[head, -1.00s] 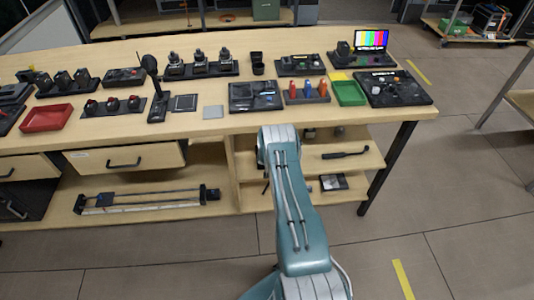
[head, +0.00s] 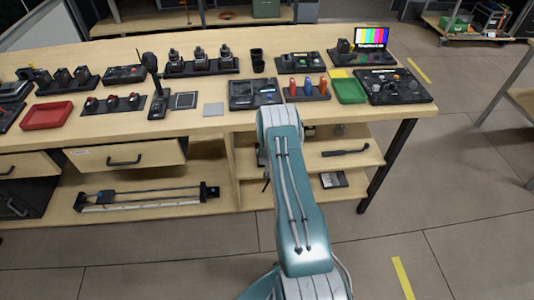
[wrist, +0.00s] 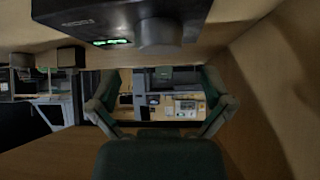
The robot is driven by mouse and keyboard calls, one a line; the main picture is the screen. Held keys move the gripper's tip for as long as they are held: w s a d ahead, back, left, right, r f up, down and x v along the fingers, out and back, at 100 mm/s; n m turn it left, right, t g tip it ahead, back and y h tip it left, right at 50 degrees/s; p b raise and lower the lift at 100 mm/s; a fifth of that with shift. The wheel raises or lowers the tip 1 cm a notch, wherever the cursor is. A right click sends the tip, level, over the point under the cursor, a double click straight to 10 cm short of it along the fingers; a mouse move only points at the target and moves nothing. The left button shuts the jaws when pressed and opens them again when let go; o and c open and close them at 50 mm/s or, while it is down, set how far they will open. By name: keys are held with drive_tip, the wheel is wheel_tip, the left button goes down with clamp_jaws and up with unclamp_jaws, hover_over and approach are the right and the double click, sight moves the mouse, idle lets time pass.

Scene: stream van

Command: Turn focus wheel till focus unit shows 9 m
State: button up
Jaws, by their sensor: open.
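The focus unit (wrist: 90,22), a dark box, shows at the top of the wrist view. Its lettering appears upside down. Its small green display (wrist: 112,42) is lit, but I cannot read the figure. A grey round wheel (wrist: 160,32) sits beside the display. My gripper (wrist: 160,105) is open, its two fingers spread at left and right below the wheel in the picture, with nothing between them. It appears apart from the wheel. In the head view my arm hides the gripper, and I cannot make out the focus unit there.
A wooden panel (wrist: 265,90) is close at right in the wrist view. In the head view, the workbench (head: 220,125) carries many devices and trays. Its open lower shelf (head: 240,197) holds a long rail (head: 150,198); a black handle (head: 345,152) lies on an upper shelf.

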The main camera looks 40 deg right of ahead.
drive_tip(key=v, duration=0.6)
drive_tip(key=shift+s+a+r, duration=0.2)
drive_tip(key=shift+s, duration=0.05)
idle(0.3)
